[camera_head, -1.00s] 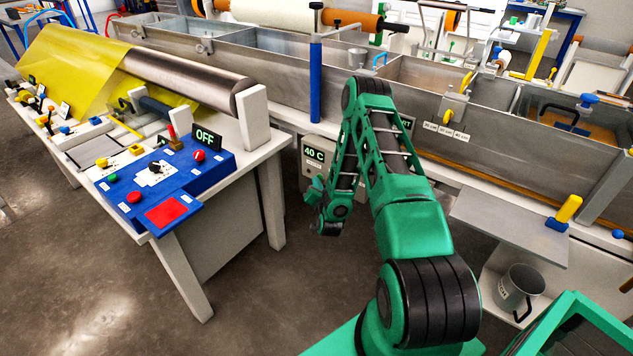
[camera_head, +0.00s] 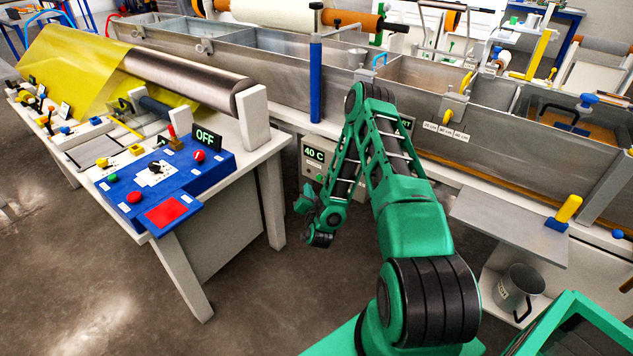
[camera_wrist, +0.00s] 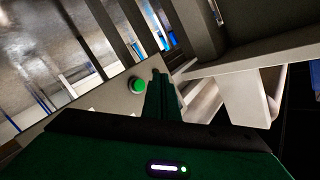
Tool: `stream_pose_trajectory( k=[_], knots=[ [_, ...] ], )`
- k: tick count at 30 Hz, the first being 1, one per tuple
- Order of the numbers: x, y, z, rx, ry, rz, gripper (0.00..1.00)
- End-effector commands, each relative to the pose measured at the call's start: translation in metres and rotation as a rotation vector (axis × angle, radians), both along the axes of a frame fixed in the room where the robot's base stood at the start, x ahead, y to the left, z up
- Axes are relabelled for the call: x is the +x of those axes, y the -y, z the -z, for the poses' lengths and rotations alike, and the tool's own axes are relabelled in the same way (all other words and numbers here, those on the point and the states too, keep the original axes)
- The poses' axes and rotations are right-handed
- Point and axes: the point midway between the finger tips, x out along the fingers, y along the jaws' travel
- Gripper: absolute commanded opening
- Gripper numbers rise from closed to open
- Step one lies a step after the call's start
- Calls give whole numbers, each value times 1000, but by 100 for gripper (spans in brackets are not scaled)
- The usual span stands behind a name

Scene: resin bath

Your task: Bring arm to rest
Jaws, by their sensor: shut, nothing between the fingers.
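My green and black arm reaches out from the lower right and bends at a high elbow, with its forearm hanging down in front of the bath. My gripper (camera_head: 302,204) hangs in the gap between the blue-panelled table and the bath, small and partly turned away. In the wrist view the two dark green fingers (camera_wrist: 160,92) lie together, with nothing seen between them. A green button (camera_wrist: 138,85) shows just left of the fingertips, apart from them as far as I can tell.
The control box reading 40 C (camera_head: 314,155) is close behind my gripper. The white table (camera_head: 217,213) with a blue control panel (camera_head: 180,178) stands left. The long metal bath (camera_head: 270,77) runs behind. A mug (camera_head: 517,287) sits on a low shelf at right. Open floor lies below my gripper.

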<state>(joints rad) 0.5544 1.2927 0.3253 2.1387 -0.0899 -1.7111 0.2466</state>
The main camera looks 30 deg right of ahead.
Motion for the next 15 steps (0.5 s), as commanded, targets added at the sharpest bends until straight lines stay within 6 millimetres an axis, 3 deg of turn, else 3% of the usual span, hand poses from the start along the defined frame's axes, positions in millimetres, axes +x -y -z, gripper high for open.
stream_pose_trajectory(
  k=[15],
  knots=[
    [-3,-8,0,0,0,0,0]
  ],
)
